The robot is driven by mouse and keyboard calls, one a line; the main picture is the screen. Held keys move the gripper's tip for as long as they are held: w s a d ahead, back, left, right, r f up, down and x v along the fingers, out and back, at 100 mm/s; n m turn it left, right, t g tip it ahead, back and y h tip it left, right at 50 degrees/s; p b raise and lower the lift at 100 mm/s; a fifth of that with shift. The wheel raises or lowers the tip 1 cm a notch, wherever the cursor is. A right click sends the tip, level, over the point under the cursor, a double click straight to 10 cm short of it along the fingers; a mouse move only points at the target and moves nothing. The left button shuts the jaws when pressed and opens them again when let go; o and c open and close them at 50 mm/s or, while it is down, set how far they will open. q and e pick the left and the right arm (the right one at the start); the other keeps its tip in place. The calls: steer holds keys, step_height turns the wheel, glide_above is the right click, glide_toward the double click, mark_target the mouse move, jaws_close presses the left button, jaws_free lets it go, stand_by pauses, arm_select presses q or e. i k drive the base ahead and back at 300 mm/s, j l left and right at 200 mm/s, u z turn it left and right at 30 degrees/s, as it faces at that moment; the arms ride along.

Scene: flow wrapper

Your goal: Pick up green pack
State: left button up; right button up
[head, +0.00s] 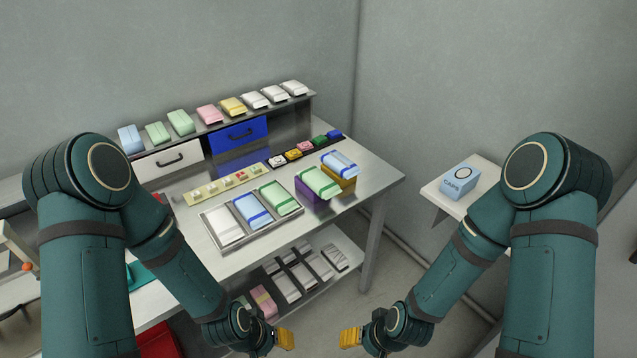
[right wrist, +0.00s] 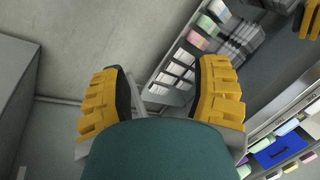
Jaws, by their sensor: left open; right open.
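Several green packs show in the head view. One green pack with a darker green band (head: 279,198) lies in the right part of a metal tray (head: 231,245) on the table. Another banded green pack (head: 319,183) lies on a purple block (head: 311,196) to its right. Two plain pale green packs, one left (head: 158,132) and one right (head: 181,122), lie on the raised back shelf. My left gripper (head: 286,341) and right gripper (head: 350,338) are low in front of the table, apart from all packs. My right gripper (right wrist: 162,95) is open and empty in its wrist view.
The tray also holds a white pack (head: 224,226) and a blue pack (head: 252,210). A blue pack (head: 341,163) lies on a yellow block (head: 345,183). A lower shelf holds several packs. The table's right end is clear.

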mark_target(325, 188)
steer(key=u, duration=1.3)
steer(key=l+u, duration=0.4)
steer(key=l, duration=0.45)
